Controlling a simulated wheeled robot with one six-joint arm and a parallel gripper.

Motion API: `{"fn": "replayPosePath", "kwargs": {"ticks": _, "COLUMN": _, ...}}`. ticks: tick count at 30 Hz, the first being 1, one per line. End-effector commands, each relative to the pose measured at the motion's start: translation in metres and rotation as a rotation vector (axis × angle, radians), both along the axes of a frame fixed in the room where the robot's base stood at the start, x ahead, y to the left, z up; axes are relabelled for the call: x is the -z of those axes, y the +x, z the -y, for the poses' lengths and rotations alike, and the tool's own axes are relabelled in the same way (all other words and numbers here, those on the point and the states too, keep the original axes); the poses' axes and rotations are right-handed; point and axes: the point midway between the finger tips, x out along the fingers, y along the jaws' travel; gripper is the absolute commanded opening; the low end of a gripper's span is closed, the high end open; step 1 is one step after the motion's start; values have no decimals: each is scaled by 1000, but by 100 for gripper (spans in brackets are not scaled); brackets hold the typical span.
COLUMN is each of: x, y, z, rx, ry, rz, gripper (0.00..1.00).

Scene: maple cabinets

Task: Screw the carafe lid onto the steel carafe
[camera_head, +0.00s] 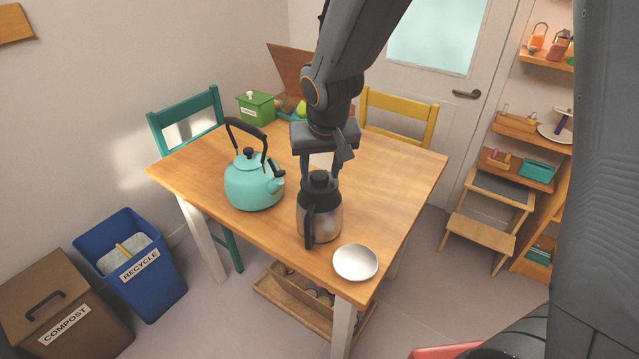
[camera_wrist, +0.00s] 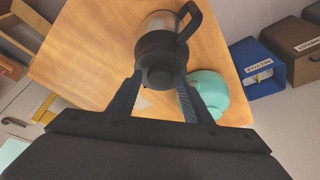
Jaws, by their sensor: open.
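The steel carafe (camera_head: 321,221) stands upright on the wooden table, with a black handle toward the front left. The black carafe lid (camera_head: 320,185) sits on top of the carafe; whether it is screwed tight cannot be told. In the wrist view the lid (camera_wrist: 160,72) with its knob and the carafe's steel body (camera_wrist: 158,22) show ahead of the fingers. My gripper (camera_head: 322,163) is above and just behind the lid. In the wrist view my gripper (camera_wrist: 160,88) is open, its two fingers apart on either side of the lid's knob. Contact with the lid cannot be told.
A teal kettle (camera_head: 253,182) stands close left of the carafe, its black handle rising high. A white bowl (camera_head: 355,263) sits at the table's front corner. A green box (camera_head: 256,107) is at the back. The table's right side (camera_head: 400,185) is clear.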

Motion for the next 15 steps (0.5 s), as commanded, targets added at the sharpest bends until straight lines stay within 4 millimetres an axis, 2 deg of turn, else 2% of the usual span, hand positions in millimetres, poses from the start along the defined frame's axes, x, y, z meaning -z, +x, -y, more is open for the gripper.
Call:
{"fn": "replayPosePath", "kwargs": {"ticks": 3, "x": 6, "y": 2, "z": 0, "rx": 0, "ry": 0, "rz": 0, "gripper": 45}}
{"fn": "replayPosePath", "kwargs": {"ticks": 10, "x": 5, "y": 2, "z": 0, "rx": 0, "ry": 0, "rz": 0, "gripper": 45}}
{"fn": "replayPosePath", "kwargs": {"ticks": 15, "x": 5, "y": 2, "z": 0, "rx": 0, "ry": 0, "rz": 0, "gripper": 33}}
